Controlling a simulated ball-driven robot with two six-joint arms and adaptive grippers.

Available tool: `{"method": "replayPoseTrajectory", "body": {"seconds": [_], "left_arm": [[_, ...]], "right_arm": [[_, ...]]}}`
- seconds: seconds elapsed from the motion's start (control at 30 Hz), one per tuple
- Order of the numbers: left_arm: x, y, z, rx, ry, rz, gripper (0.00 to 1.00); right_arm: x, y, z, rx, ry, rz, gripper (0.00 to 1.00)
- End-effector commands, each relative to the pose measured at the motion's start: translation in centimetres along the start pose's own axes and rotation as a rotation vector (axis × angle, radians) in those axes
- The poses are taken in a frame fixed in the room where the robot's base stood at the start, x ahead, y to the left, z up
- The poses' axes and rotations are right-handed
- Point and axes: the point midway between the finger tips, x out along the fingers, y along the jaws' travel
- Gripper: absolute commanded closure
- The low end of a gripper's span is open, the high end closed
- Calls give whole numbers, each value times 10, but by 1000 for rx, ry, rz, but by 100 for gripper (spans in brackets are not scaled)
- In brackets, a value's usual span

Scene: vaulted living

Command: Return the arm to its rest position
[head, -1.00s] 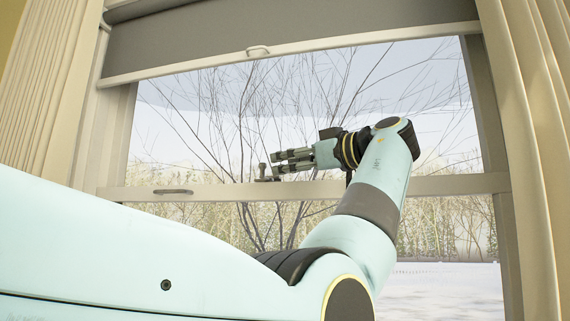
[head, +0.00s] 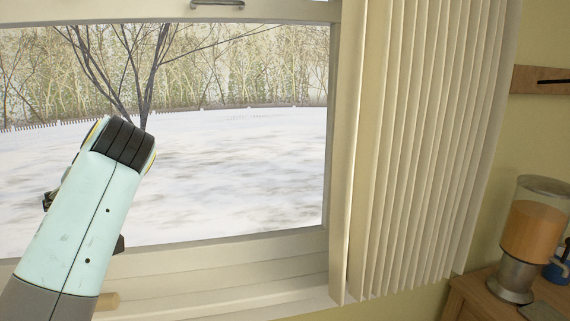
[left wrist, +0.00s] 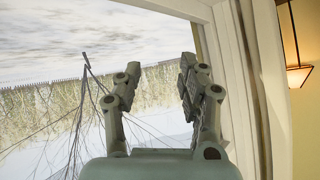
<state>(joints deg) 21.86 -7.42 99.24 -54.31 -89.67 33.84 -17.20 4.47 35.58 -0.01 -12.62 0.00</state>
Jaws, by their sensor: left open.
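My left gripper (left wrist: 160,92) shows in the left wrist view with its two grey jointed fingers spread apart and nothing between them. Beyond the fingers are the window glass, the snowy ground outside and the window's side frame. In the head view my left arm reaches up from the lower left in front of the window (head: 250,231). Its jaws cannot be made out there; only small dark parts show behind the arm link. My right gripper is in neither view.
A window handle (head: 217,4) is at the head view's top edge. Pleated cream curtains (head: 415,140) hang right of the window. At the lower right, a dispenser with orange contents (head: 533,232) stands on a wooden cabinet (head: 468,291). A hanging lamp (left wrist: 298,75) shows in the left wrist view.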

Motion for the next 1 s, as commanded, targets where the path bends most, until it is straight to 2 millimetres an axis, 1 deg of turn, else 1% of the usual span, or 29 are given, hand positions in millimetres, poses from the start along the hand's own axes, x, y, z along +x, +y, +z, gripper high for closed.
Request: {"method": "replayPoseTrajectory", "body": {"seconds": [0.03,0.07,0.1,0.2,0.3,0.4,0.5,0.6,0.83,0.9,1.0], "left_arm": [[13,-19,42,76,-54,39,59],[17,-28,65,121,-86,71,59],[19,-40,93,184,-124,116,59],[14,-68,150,319,-198,228,59],[2,-89,188,424,-247,321,59],[-12,-106,215,506,-283,401,59],[-28,-121,237,576,-311,472,59],[-44,-135,256,639,-337,539,59],[-86,-165,290,772,-387,693,59],[-67,-154,305,770,-394,687,59],[-45,-144,325,770,-404,681,59]], "right_arm": [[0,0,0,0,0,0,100],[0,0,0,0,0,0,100],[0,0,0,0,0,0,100],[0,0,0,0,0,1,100],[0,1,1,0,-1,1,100],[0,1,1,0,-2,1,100],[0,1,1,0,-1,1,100],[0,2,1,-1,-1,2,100],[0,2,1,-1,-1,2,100],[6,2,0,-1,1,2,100],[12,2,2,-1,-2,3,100]]}}
